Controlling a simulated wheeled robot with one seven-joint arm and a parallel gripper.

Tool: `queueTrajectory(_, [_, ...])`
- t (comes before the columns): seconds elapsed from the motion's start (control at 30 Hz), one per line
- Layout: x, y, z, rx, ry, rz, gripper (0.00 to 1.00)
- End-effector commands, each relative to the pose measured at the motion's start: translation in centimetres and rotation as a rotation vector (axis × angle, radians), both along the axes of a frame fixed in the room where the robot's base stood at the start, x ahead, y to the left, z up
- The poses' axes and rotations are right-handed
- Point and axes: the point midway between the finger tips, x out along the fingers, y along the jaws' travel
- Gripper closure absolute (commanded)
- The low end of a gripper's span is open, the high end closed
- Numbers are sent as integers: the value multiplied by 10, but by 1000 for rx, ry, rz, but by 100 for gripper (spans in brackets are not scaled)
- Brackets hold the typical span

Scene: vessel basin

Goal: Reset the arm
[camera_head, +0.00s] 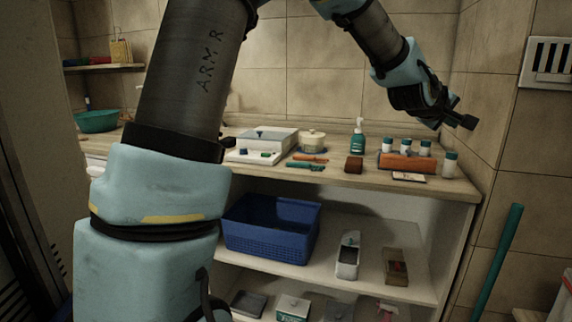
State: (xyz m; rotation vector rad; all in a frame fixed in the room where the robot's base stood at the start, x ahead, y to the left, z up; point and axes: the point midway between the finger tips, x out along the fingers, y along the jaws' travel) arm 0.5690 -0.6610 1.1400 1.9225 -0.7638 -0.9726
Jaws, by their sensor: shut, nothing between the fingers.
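My gripper (460,119) is at the upper right in the head view. It is raised in the air above the right end of the counter (345,179), in front of the tiled wall. Its fingers are small and dark in this view, and they are shut with nothing seen between them. My arm runs from the lower left up past the top edge and back down to the gripper. The upper middle of the arm is out of the frame.
An orange rack (408,162) of several capped jars stands below my gripper. A green pump bottle (358,140) and a lidded pot (312,142) stand left of it. A blue basket (270,240) sits on the shelf below. A green pole (496,262) leans at the right.

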Motion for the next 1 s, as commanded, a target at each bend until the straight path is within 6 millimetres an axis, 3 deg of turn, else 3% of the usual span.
queueTrajectory(0.03, [14,32,-18,96,-17,20,100])
queueTrajectory(0.1, [26,75,-44,226,-30,35,100])
queueTrajectory(0.3, [38,207,-107,573,-8,48,100])
queueTrajectory(0.47, [18,315,-148,811,77,19,100])
queueTrajectory(0.6, [-21,401,-175,972,190,-37,100])
queueTrajectory(0.7, [-54,447,-188,1043,273,-88,100])
queueTrajectory(0.8, [-83,476,-196,1083,338,-133,100])
queueTrajectory(1.0, [-109,497,-202,1105,392,-177,100])
